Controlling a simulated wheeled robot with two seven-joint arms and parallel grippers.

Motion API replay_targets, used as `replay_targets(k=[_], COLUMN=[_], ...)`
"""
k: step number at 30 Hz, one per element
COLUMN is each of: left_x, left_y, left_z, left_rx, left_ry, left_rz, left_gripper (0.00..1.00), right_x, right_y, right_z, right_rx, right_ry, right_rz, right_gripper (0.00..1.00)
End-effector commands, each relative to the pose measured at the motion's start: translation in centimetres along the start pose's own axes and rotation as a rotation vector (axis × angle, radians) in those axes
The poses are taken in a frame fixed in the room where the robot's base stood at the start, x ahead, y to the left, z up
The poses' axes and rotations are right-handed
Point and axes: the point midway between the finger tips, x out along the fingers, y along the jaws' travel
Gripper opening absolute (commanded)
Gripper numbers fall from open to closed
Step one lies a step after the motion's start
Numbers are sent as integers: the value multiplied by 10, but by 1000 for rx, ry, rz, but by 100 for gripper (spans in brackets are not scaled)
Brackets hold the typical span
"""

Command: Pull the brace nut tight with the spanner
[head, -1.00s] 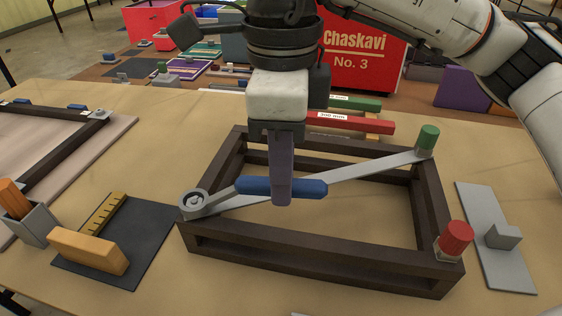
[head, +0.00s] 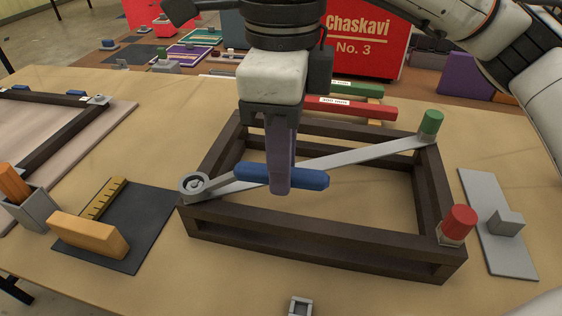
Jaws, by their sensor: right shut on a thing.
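The spanner's blue handle (head: 310,179) lies roughly level across the picture, above the dark frame (head: 330,230). Its grey ring head (head: 186,192) sits around the brace nut (head: 195,184) at the frame's left corner. The grey brace (head: 365,154) runs diagonally from that corner to the back right corner, by a green cap (head: 432,121). The handle lies at an angle to the brace, on its near side. My right gripper (head: 281,182) points down and is shut on the handle, hiding part of it. My left gripper is out of view.
A red cap (head: 460,221) stands on the frame's near right corner. A grey plate with a block (head: 490,235) lies right of the frame. A dark mat (head: 150,220) with an orange block (head: 88,236) lies left. A small grey square piece (head: 301,307) is at the front edge.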

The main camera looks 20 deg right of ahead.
Motion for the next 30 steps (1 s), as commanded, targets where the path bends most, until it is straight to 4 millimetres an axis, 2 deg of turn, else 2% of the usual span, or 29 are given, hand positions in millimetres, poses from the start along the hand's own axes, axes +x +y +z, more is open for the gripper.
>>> replay_targets(k=[9,18,25,26,29,30], left_x=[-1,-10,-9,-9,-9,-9], left_y=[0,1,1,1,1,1], left_z=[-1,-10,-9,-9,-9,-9], left_rx=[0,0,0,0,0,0], left_ry=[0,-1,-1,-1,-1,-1], left_rz=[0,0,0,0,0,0], left_gripper=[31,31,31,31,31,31], right_x=[-2,-20,-20,-20,-20,-20], right_y=[0,0,0,0,0,0], right_z=[0,0,0,0,0,0], right_rx=[-2,-2,-2,-2,-2,-2], right_ry=[-1,-1,-1,-1,-1,-1], right_rz=[0,0,0,0,0,0], right_gripper=[0,0,0,20,3,0])
